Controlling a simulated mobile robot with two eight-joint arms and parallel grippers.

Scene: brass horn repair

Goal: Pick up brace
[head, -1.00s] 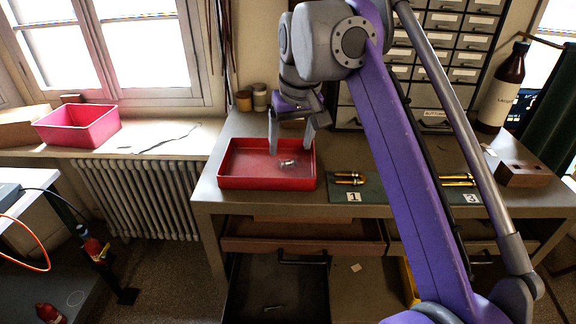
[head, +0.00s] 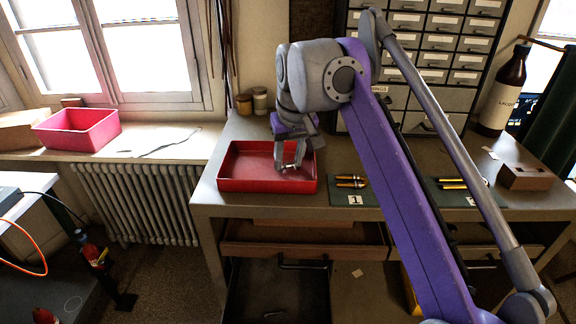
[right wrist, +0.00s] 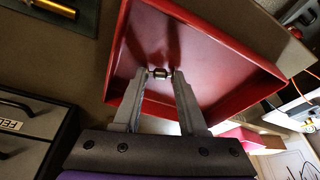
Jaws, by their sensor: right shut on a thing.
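The brace (right wrist: 160,73) is a small shiny metal piece between the fingertips of my right gripper (right wrist: 160,76) in the right wrist view. In the head view my right gripper (head: 290,164) reaches down into the red tray (head: 266,185), its fingers shut on the brace (head: 289,168). The fingers cover part of the brace. I cannot tell whether it still touches the tray floor. The red tray also fills the middle of the right wrist view (right wrist: 225,62). My left gripper is out of view.
The tray stands on a grey workbench (head: 215,203). Brass parts (head: 350,181) lie on a dark mat with number cards, right of the tray. A drawer cabinet (head: 440,50), a brown bottle (head: 503,90) and a brown block (head: 525,178) stand further right. A pink bin (head: 78,129) sits on the sill.

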